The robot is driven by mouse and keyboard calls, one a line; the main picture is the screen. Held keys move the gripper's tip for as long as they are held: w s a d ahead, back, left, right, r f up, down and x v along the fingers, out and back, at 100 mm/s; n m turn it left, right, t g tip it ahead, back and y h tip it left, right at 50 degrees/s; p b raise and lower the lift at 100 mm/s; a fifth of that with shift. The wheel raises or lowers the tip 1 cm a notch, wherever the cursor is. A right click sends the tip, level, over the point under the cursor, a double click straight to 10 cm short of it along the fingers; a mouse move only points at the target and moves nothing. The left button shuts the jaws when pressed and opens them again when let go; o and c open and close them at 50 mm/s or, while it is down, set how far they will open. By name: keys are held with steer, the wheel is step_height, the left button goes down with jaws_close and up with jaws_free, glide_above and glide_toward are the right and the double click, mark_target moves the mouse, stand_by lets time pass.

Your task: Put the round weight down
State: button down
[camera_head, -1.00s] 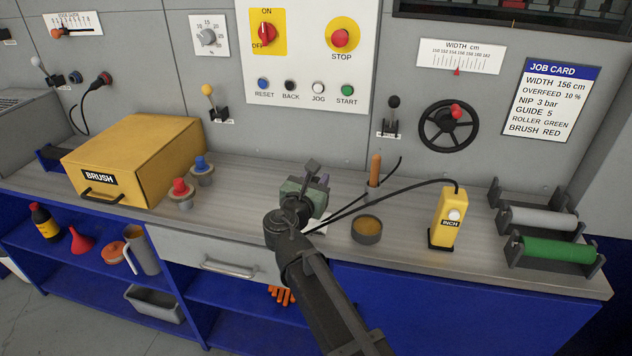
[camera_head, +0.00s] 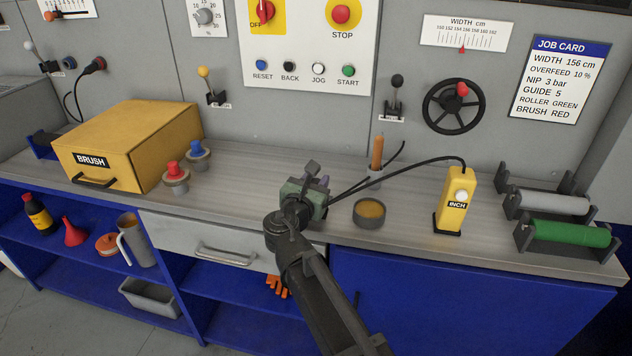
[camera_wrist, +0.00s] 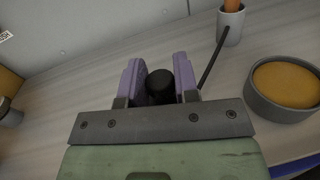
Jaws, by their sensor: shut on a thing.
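My gripper (camera_head: 318,184) is over the middle of the grey worktop, left of a round tin. In the wrist view its two purple fingers (camera_wrist: 158,68) are shut on a dark round thing, which I take to be the round weight (camera_wrist: 158,86). Only its black top shows between the fingers. Its lower part is hidden, so I cannot tell whether it touches the worktop. In the head view my gripper's body hides the weight.
The tin (camera_head: 369,215) with amber contents, a holder with an orange-handled tool (camera_head: 376,155) and the yellow INCH pendant (camera_head: 455,200) stand to the right. Its cable passes close to my gripper. Red and blue-topped pieces (camera_head: 175,175) stand left. Worktop between them and my gripper is clear.

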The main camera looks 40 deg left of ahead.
steer(key=shift+f+b, duration=0.45)
steer(key=shift+f, duration=0.05)
steer(key=c, duration=0.8)
jaws_free()
steer(key=shift+s, duration=0.1)
steer(key=v, duration=1)
steer(key=shift+s, duration=0.3)
